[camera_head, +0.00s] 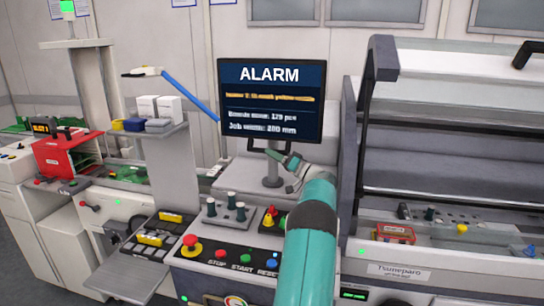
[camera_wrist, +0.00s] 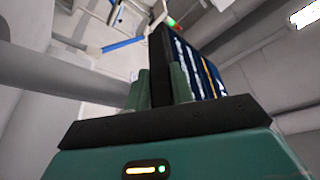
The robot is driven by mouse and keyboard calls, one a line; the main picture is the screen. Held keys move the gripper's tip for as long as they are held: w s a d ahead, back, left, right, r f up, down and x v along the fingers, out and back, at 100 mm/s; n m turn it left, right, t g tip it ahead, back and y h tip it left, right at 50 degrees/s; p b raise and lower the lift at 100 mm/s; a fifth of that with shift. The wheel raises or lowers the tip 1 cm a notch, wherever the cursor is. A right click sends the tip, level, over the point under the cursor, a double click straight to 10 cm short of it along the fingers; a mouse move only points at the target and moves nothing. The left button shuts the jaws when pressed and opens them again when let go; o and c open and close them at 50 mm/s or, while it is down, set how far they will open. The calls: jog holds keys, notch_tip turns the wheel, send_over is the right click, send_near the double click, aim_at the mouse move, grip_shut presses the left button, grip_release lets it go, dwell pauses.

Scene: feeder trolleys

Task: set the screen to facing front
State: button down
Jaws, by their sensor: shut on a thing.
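The screen (camera_head: 271,108) is a black-framed monitor on a grey stand (camera_head: 272,172), showing "ALARM" and lines of text. Its face is turned towards the body camera, perhaps slightly angled; the exact angle is hard to tell. My gripper (camera_head: 284,159) is at the screen's lower edge, just right of the stand. In the wrist view, the two green fingers of my gripper (camera_wrist: 161,88) are shut on the dark edge of the screen (camera_wrist: 205,72), one on either side. The exact contact is small in the body view and partly hidden by my arm.
A control panel with red, green and blue buttons (camera_head: 241,256) lies below the screen. A tall grey machine frame (camera_head: 370,130) stands close on the right. A blue rod (camera_head: 190,95) reaches the screen's left side. A shelf with small boxes (camera_head: 150,130) is further left.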

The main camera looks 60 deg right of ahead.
dwell(0.3)
jog(key=c, duration=1.2)
grip_release()
